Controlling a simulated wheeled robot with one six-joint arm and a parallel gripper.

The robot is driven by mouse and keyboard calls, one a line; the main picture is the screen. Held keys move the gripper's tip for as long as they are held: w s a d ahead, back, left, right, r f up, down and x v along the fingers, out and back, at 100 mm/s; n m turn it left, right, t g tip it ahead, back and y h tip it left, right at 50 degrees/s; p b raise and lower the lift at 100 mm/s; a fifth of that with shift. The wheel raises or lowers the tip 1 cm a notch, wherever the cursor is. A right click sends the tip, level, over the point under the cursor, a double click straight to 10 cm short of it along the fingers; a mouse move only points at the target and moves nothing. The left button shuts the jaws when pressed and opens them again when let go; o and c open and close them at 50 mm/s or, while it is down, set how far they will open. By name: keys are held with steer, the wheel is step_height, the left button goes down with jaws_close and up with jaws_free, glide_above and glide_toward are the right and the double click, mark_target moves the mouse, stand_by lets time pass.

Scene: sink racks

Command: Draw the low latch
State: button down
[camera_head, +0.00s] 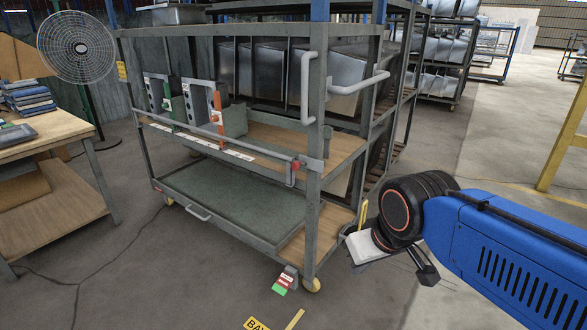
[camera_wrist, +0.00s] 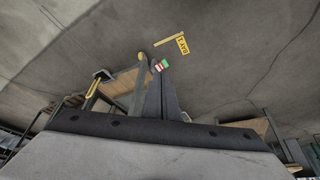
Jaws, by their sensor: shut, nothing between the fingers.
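The grey cart (camera_head: 322,155) stands left of my arm. A grey bar (camera_head: 225,138) runs along the front of its middle shelf, with a red piece (camera_head: 295,166) and a bent grey handle (camera_head: 290,179) at its right end. I cannot tell for sure whether this is the low latch. A small grey block with red and green tags (camera_head: 286,281) is at the cart's front right foot; the tags also show in the wrist view (camera_wrist: 161,65). My gripper (camera_wrist: 163,90) is shut and empty, right of the cart and apart from it; its fingertips are unclear in the head view.
Grey panels with a green (camera_head: 167,98) and an orange handle (camera_head: 217,112) stand on the middle shelf. A green-grey tray (camera_head: 232,195) lies below. A wooden table (camera_head: 45,130) and a fan (camera_head: 77,47) are left. Floor in front is clear around a yellow BAY sign (camera_head: 257,323).

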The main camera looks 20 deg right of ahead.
steer(key=c, duration=1.8)
jaws_free()
steer(key=o, duration=0.3)
steer(key=shift+w+d+f+n+g, duration=0.2)
steer(key=shift+n+g, duration=0.1)
steer(key=shift+n, duration=0.1)
steer(key=shift+o, duration=0.2)
steer(key=n+t+h, duration=0.6)
steer(key=n+h, duration=0.9)
steer(key=n, duration=0.9)
glide_toward(294, 166)
steer(key=x, duration=0.8)
